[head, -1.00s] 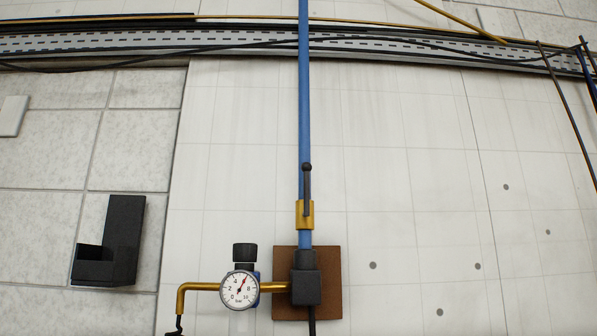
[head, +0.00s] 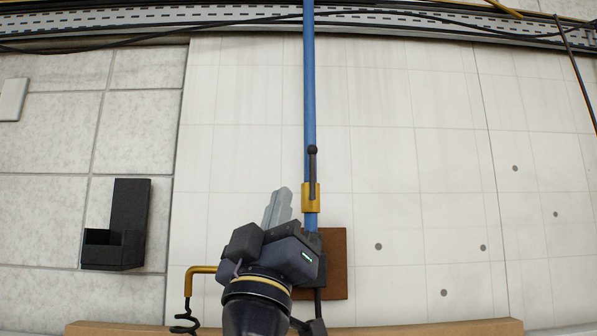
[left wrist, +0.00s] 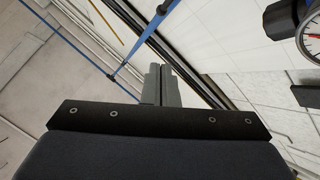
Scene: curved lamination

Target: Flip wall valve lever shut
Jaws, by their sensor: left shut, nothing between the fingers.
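The valve lever (head: 312,172) is a thin dark handle with a round black knob on top. It stands upright, in line with the blue pipe (head: 309,90), above the brass valve body (head: 311,198). My left gripper (head: 281,200) is in the lower middle of the head view, left of and slightly below the valve. Its grey fingers are shut with nothing between them and look apart from the lever. The fingers also show in the left wrist view (left wrist: 161,75), near a blue pipe (left wrist: 140,40); I cannot make out the lever there. My right gripper is not in view.
The brown plate (head: 335,265) is partly behind my gripper. A brass pipe (head: 200,270) is left of it. The pressure gauge (left wrist: 314,42) shows at the left wrist view's right edge. A black holder (head: 128,215) is on the left wall. A wooden edge (head: 420,328) crosses the bottom.

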